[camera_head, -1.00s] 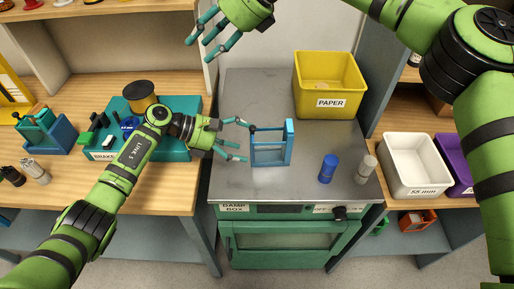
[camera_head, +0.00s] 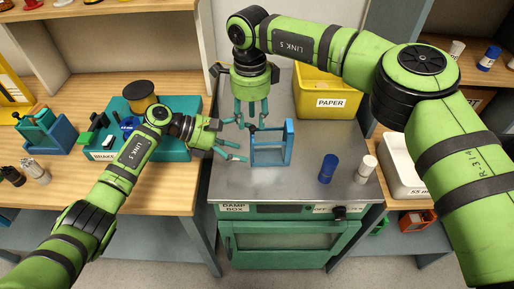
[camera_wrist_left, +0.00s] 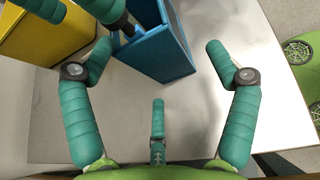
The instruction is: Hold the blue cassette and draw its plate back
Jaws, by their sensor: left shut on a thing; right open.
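The blue cassette (camera_head: 288,143) stands on the grey metal top as an upright, open frame. A small dark knob (camera_head: 253,129) shows at its upper left; I cannot make out the plate clearly. My left gripper (camera_head: 243,141) is at the cassette's left side, shut on it. In the left wrist view the cassette (camera_wrist_left: 155,50) lies between the spread left fingers (camera_wrist_left: 162,60); the contact itself is hard to see. My right gripper (camera_head: 252,118) points down, open, with its fingertips around the knob's place. Its fingers also show at the top of the left wrist view.
A yellow PAPER bin (camera_head: 327,103) stands behind the cassette on the right. A blue cylinder (camera_head: 327,169) and a white one (camera_head: 366,169) stand to the right. The metal top in front is clear.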

